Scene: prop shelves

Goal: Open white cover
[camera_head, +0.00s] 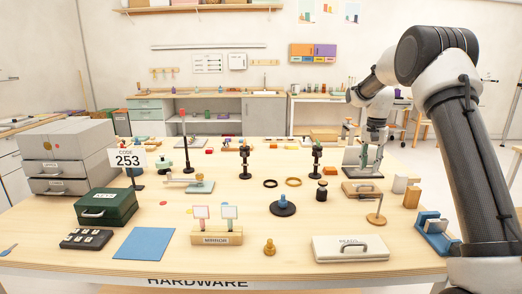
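A low white box with a flat white cover (350,248) lies at the front right of the table. A dark handle and a small label are on its top, and the cover looks closed. My gripper (364,160) is farther back on the right side of the table, well apart from the white cover. It points down near a brown box with a dark handle (360,189). Its fingers are small and overlap pale things behind them, so I cannot tell whether it is open or shut.
A small round-based stand (376,219) and a blue holder (433,236) stand right of the white cover. A brass knob (269,247) stands to its left, and a dark disc (283,208) farther back. A green box (106,207) and grey drawers (68,155) are at left.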

